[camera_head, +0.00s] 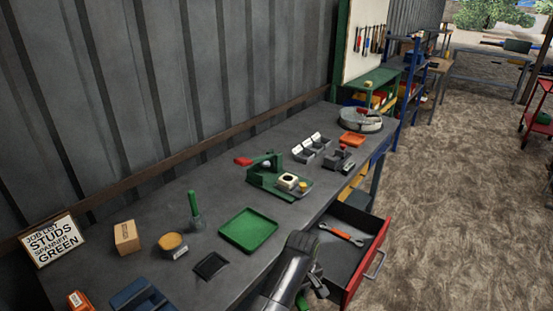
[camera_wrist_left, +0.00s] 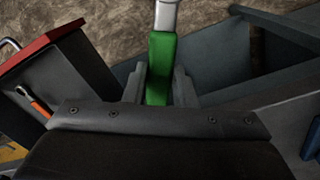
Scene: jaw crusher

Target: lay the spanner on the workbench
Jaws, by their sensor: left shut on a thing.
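My left gripper (camera_head: 308,287) is at the front edge of the workbench (camera_head: 225,281), beside the open drawer. In the left wrist view its two fingers (camera_wrist_left: 161,88) are shut on the green handle of a spanner (camera_wrist_left: 161,66). The spanner's bare metal end (camera_wrist_left: 166,15) points away from the wrist, toward the top of that view. In the head view only a bit of the green handle (camera_head: 302,300) shows below the fingers; the arm hides the rest. My right gripper is not in view.
The red-fronted drawer (camera_head: 367,266) is open and holds an orange-handled spanner (camera_head: 342,235). On the bench are a green tray (camera_head: 248,229), a green press (camera_head: 271,176), a tan block (camera_head: 127,237) and a job sign (camera_head: 50,239). Bare bench lies right of the tray.

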